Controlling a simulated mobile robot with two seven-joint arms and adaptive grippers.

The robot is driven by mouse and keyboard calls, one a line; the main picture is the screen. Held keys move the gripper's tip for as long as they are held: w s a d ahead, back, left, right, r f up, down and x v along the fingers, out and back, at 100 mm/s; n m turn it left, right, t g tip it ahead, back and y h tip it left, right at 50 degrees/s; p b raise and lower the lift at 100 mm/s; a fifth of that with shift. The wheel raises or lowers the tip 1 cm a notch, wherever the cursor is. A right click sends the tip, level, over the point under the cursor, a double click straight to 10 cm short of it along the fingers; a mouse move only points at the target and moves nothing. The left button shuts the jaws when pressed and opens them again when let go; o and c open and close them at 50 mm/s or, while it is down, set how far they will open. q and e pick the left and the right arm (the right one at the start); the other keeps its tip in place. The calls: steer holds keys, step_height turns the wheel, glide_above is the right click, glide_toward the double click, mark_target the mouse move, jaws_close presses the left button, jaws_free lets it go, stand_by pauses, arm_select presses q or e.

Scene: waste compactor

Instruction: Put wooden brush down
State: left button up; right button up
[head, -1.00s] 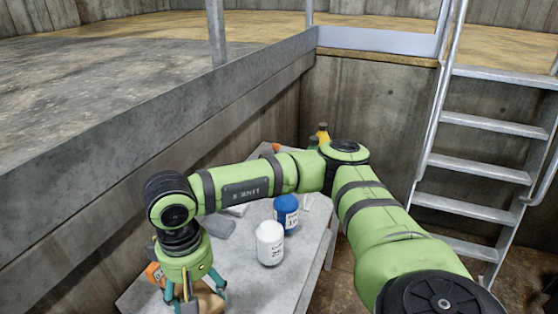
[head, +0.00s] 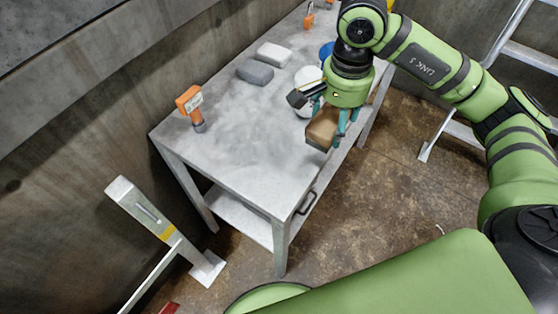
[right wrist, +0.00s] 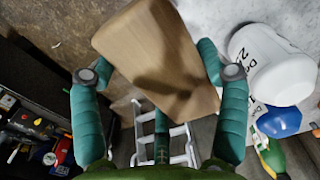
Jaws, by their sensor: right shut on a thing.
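The wooden brush (head: 322,130) is a tan wooden block in the right gripper, near the front right edge of the grey table (head: 235,145). My right gripper (head: 335,124) is shut on it, with teal fingers at its sides. In the right wrist view the brush (right wrist: 150,55) fills the space between the fingers, tilted, with a shadow across its face. I cannot tell whether the brush touches the tabletop. My left gripper is not in view.
A white container (head: 305,84) stands just behind the right gripper, with a blue one (head: 326,52) beyond. An orange-handled tool (head: 190,106) is on the left, grey (head: 255,72) and white (head: 273,54) blocks at the back. The table's front middle is clear.

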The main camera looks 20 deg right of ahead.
steer(key=p, duration=0.3)
glide_above(281, 165)
step_height(281, 165, down, 6)
steer(key=shift+f, duration=0.1)
step_height(281, 165, down, 4)
steer(key=shift+s+r+p, duration=0.1)
steer(key=shift+p, duration=0.35)
steer(key=shift+f, duration=0.25)
steer(key=shift+f+b, duration=0.15)
steer(key=shift+b, duration=0.15)
steer(key=o, duration=1.3)
